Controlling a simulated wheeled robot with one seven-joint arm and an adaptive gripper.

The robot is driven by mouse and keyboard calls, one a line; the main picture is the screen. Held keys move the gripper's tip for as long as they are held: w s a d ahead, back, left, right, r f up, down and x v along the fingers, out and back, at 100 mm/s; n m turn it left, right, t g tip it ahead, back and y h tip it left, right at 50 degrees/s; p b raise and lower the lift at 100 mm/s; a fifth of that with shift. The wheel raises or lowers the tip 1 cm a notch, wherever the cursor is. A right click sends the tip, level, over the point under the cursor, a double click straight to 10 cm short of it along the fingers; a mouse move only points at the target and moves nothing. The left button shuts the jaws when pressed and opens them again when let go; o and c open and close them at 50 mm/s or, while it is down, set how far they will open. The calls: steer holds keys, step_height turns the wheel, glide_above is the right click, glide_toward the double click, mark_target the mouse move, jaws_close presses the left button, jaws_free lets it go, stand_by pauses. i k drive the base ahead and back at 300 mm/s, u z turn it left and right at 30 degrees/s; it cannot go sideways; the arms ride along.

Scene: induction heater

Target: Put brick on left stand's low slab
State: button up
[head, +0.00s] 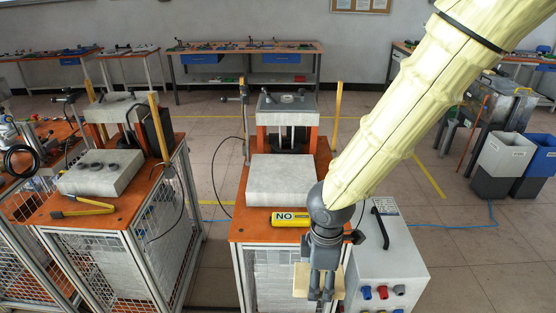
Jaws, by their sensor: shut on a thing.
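My gripper (321,290) points down in the head view, in front of the middle stand's front edge. It is shut on a pale cream brick (300,281), which shows on both sides of the fingers; the fingers hide its middle. The left stand (124,212) has an orange top. Its low slab (75,183) is a thick grey block at the front of that top, well to the left of my gripper. Several small dark round pieces lie on the slab. A higher grey slab (112,106) stands behind it.
The middle stand has a bare low slab (285,182) and a yellow block marked NO (290,218). Yellow-and-black tongs (85,206) lie before the left slab. Upright yellow bars (158,127) rise beside the left stand's high slab. A grey cabinet (392,255) stands right of my gripper.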

mark_target(283, 171)
steer(key=i, duration=1.25)
steer(key=z, duration=0.05)
